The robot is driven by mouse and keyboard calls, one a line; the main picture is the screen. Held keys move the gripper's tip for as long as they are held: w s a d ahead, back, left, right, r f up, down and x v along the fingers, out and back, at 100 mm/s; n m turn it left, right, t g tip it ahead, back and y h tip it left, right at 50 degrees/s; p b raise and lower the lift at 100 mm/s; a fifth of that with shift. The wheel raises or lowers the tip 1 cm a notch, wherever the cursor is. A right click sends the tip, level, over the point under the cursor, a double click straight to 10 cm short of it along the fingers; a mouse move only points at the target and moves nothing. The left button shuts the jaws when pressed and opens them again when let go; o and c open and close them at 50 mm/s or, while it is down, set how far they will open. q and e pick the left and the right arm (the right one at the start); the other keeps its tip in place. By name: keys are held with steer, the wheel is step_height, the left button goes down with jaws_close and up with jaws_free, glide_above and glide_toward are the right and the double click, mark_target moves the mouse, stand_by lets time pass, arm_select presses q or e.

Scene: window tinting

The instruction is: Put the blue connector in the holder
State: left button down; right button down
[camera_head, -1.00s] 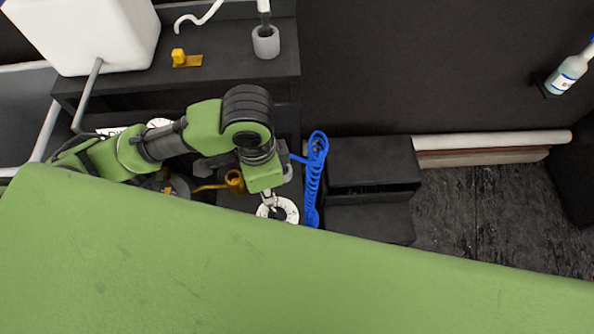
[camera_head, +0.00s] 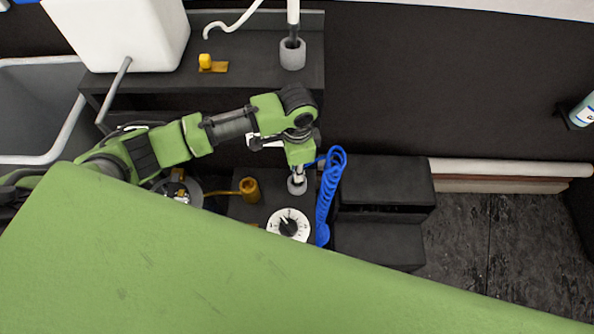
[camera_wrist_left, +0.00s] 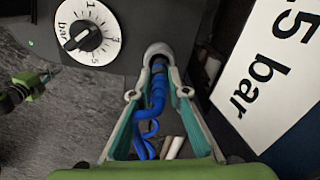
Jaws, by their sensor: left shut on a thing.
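My left gripper (camera_head: 298,172) points down beside the coiled blue hose (camera_head: 327,195) in the head view. In the left wrist view its fingers (camera_wrist_left: 160,92) are shut on the blue connector (camera_wrist_left: 158,84). The connector's dark tip lines up with the opening of a round grey holder (camera_wrist_left: 155,49). I cannot tell whether the tip is inside it or just in front. The holder also shows right below the gripper in the head view (camera_head: 297,187). The connector itself is hidden there by the gripper. My right gripper is not in view.
A white pressure dial (camera_head: 288,225) marked bar sits close to the holder. A white sign reading "5 bar" (camera_wrist_left: 268,70) stands on the right in the wrist view. A brass cup (camera_head: 249,190) is to the left. Black boxes (camera_head: 385,182) stand right of the hose.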

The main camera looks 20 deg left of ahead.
arm_select(q)
steer(key=shift+f, duration=0.8)
arm_select(e)
steer(key=shift+a+r, duration=0.1)
steer(key=shift+a, duration=0.1)
arm_select(q)
steer(key=shift+f, duration=0.15)
steer(key=c, duration=2)
jaws_free()
steer(key=shift+o, duration=0.2)
arm_select(e)
steer(key=shift+s+a, duration=0.1)
steer(key=shift+a, duration=0.2)
arm_select(q)
step_height(320, 180, up, 12)
steer(key=shift+r, duration=0.15)
arm_select(e)
steer(key=shift+d, duration=0.35)
arm_select(q)
steer(key=shift+s, duration=0.1)
